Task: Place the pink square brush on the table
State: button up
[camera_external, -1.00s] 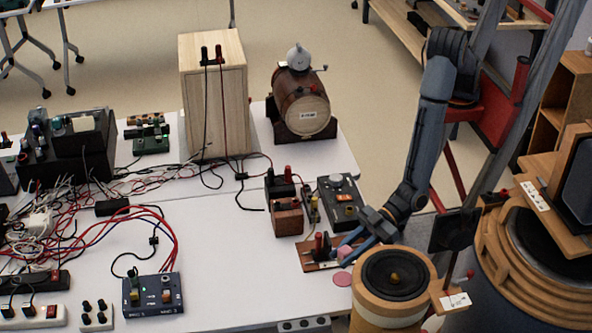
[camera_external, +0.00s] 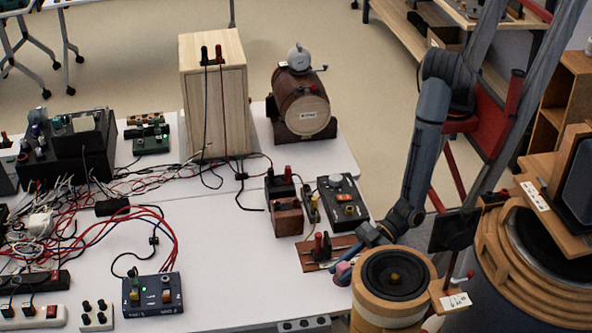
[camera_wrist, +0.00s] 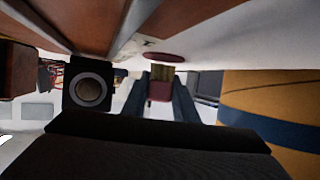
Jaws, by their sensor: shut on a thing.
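My gripper (camera_external: 346,266) is low over the front right of the white table (camera_external: 235,265), just left of the round wooden speaker (camera_external: 385,312). It is shut on the pink square brush (camera_external: 342,271). In the wrist view the brush (camera_wrist: 160,92) sits between the two dark fingers (camera_wrist: 161,98), with a tan end (camera_wrist: 162,73) past the fingertips. A flat dark pink disc (camera_wrist: 165,57) shows just beyond that end.
A brown board with red and black terminals (camera_external: 322,254) lies close behind the gripper. The speaker stands close on its right. A black control box (camera_external: 342,203) and a small wooden box (camera_external: 287,217) are farther back. The table is clear to the left, up to a blue switch box (camera_external: 152,297).

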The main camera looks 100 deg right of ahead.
jog(key=shift+f, duration=0.45)
jog(key=o, duration=1.2)
